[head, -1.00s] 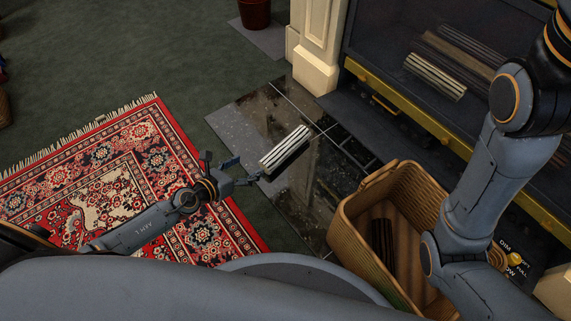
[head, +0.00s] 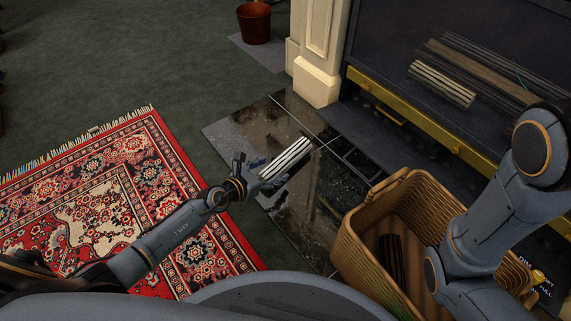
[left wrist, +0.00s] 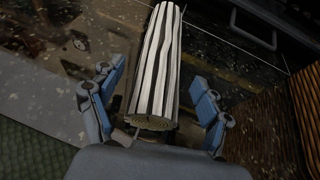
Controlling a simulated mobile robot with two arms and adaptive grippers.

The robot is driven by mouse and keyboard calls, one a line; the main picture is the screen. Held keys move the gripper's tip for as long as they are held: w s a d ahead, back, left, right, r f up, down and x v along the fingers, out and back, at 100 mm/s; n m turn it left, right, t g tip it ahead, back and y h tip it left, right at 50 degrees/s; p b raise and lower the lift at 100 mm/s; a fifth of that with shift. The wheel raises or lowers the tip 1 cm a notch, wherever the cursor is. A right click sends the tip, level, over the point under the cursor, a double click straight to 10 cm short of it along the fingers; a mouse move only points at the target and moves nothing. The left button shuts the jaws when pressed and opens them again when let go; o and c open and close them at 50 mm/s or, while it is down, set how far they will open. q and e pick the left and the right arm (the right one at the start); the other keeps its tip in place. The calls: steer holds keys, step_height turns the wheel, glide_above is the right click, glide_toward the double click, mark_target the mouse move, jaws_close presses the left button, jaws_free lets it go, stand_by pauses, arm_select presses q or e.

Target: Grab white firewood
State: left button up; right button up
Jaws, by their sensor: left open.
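The white firewood (head: 286,158) is a white log with dark stripes, lying on the dark tiled hearth. In the left wrist view the log (left wrist: 158,68) runs away from me, its near end between the fingers. My left gripper (head: 256,172) is open at the log's near left end. In the left wrist view the left gripper's fingers (left wrist: 152,112) stand apart on both sides of the log, with gaps visible. My right arm comes in at the right; its gripper is out of view.
A wicker basket (head: 352,243) with dark logs inside stands right of the hearth (head: 240,132). Another pale striped log (head: 441,84) lies in the fireplace behind a brass rail (head: 420,120). A red patterned rug (head: 185,165) lies left. A brown pot (head: 254,24) stands at the back.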

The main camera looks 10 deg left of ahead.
mark_target(279, 166)
arm_select(q)
steer(key=b+x, duration=0.1)
steer(key=x, duration=0.2)
steer(key=shift+s+a+f+b, duration=0.1)
steer(key=shift+s+f+b, duration=0.05)
steer(key=shift+f+b, duration=0.2)
steer(key=shift+w+d, duration=0.25)
steer(key=shift+w, duration=0.25)
steer(key=shift+r, duration=0.1)
steer(key=c, duration=1.5)
